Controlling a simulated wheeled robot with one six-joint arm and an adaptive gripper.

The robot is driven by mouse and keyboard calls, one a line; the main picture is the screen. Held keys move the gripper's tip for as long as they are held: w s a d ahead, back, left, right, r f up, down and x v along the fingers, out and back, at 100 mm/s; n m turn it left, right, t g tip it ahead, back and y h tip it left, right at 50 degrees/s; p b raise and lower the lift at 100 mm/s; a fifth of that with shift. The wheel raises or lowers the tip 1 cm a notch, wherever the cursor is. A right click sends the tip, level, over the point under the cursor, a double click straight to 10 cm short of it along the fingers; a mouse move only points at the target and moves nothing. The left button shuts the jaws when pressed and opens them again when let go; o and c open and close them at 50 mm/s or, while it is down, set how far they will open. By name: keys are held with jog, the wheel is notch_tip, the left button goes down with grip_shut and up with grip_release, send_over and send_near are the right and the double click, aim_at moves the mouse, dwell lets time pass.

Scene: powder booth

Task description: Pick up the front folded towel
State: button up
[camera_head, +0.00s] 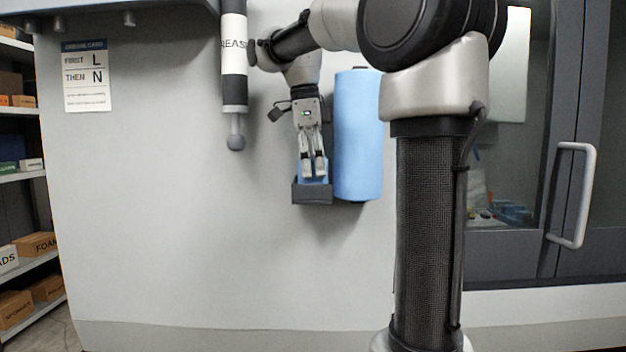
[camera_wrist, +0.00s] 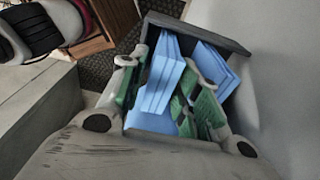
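My gripper (camera_head: 313,172) points down into a small dark grey holder (camera_head: 312,196) on the pale wall. In the wrist view its two fingers with green pads (camera_wrist: 164,92) reach inside the holder (camera_wrist: 195,33). A light blue folded towel (camera_wrist: 164,78) stands between the fingers, its layers visible. The fingers look apart around it; the exact contact of the pads is hard to see. A second blue folded towel (camera_wrist: 214,66) stands behind the right finger, partly hidden by it. In the head view the towels are mostly hidden by the fingers and the holder's front.
A large blue roll (camera_head: 358,135) hangs on the wall close to the right of the holder. A black and white cylinder with a ball end (camera_head: 234,90) hangs to the left. Shelves with boxes (camera_head: 35,244) stand far left; a door with a handle (camera_head: 578,195) is at right.

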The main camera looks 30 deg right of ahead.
jog(key=c, duration=0.5)
jog(key=shift+s+a+r, duration=0.1)
jog(key=shift+s+r, duration=0.05)
jog(key=shift+r, duration=0.2)
notch_tip(320, 180, up, 6)
jog(key=shift+r, duration=0.1)
jog(key=s+a, duration=0.3)
jog(key=s, duration=0.2)
jog(key=s+a, duration=0.4)
jog(key=s, duration=0.2)
jog(key=s+a, duration=0.4)
jog(key=s, duration=0.1)
jog(key=shift+s, duration=0.15)
